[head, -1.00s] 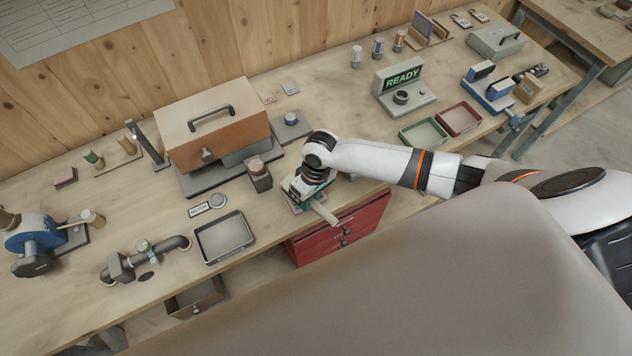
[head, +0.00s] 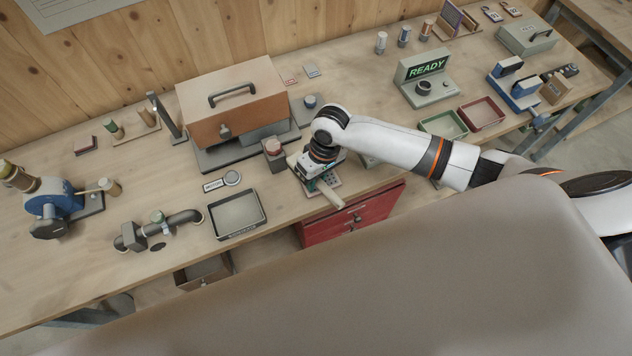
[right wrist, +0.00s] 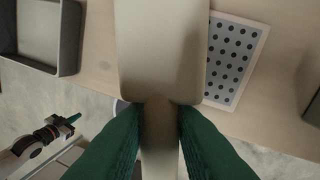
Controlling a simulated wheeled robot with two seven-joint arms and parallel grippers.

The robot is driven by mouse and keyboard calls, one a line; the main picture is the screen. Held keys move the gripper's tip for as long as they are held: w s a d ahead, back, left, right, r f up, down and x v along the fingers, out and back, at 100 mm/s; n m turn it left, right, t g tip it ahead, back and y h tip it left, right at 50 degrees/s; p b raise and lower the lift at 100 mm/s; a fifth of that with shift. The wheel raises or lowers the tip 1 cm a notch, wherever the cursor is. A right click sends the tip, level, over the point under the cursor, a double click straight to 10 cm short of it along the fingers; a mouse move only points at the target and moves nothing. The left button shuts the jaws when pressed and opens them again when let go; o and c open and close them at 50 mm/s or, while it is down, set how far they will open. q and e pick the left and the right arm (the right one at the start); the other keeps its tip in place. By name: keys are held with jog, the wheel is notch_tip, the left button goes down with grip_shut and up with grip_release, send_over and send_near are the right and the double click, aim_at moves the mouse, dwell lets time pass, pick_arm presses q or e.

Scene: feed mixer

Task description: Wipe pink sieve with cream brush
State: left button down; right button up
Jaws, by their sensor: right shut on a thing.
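My right gripper (head: 318,179) is low over the bench's front edge. In the right wrist view its green fingers (right wrist: 158,125) are shut on the narrow handle of the cream brush (right wrist: 160,50); the wide cream part extends ahead of them. The brush handle (head: 336,200) also shows in the head view. A flat plate with rows of dark holes, seemingly the sieve (right wrist: 232,58), lies right of the brush with a pale pinkish rim; the brush covers part of it. I cannot tell whether they touch. My left gripper (right wrist: 62,127) appears small at lower left; its opening is unclear.
A dark tray (head: 238,214) lies left of the gripper and also shows in the wrist view (right wrist: 42,35). A red drawer unit (head: 355,217) is below the bench edge. An orange-brown box (head: 232,102) stands behind. Green (head: 444,126) and red (head: 482,114) trays lie right.

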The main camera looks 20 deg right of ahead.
jog(key=shift+r, duration=0.95)
jog(key=shift+r, duration=0.1)
jog(key=shift+r, duration=1.45)
